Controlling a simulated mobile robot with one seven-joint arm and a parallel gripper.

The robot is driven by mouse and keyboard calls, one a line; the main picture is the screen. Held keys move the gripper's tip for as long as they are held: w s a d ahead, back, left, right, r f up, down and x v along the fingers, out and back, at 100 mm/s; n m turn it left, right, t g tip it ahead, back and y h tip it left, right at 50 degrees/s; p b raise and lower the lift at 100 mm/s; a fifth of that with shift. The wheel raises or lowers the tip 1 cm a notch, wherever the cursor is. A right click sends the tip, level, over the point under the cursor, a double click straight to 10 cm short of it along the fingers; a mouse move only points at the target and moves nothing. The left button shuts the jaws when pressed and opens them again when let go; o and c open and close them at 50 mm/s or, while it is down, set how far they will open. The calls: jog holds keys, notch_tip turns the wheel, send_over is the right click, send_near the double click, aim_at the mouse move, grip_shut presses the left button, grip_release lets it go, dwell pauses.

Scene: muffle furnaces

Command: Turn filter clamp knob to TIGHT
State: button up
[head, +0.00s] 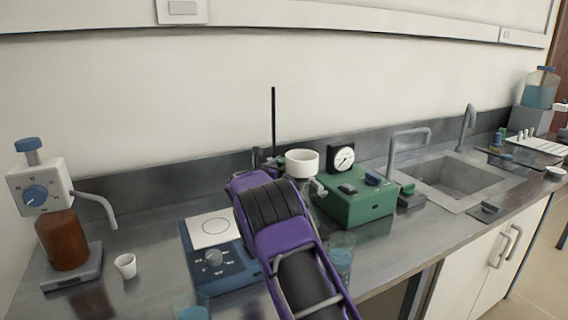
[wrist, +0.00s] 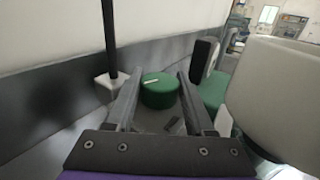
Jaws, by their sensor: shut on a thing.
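The clamp knob is a round green knob (wrist: 158,96) with a short pale line on its top, in the middle of the wrist view. The line lies nearly crosswise, slightly raised at its right end. My gripper (wrist: 160,76) has one finger on each side of the knob and is shut on it. In the head view my purple and black arm hides the knob and the fingertips. A white filter funnel (head: 302,163) stands just right of my wrist in the head view. No TIGHT marking is readable in either view.
A black upright rod (head: 274,122) rises close behind my gripper. A green pump box (head: 352,205) with a gauge (head: 341,159) stands to the right. A blue stirrer plate (head: 212,262) and a glass beaker (head: 341,256) sit near my arm.

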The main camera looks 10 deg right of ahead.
jog(key=shift+r+m+g+h+p, duration=0.3)
jog(key=shift+m+g+h+p, duration=0.15)
jog(key=shift+p, duration=0.45)
grip_shut()
jog(key=shift+w+m+g+h+p, duration=0.1)
jog(key=shift+m+g+h+p, duration=0.3)
jog(key=shift+m+g+h, duration=0.45)
jog(key=shift+f+g+h, duration=0.1)
jog(key=shift+g+h, duration=0.2)
jog(key=shift+g, duration=0.1)
jog(key=shift+m, duration=0.3)
jog(key=o, duration=1.3)
grip_release()
jog(key=shift+f, duration=0.1)
jog(key=v, duration=1.7)
jog(key=shift+a, duration=0.25)
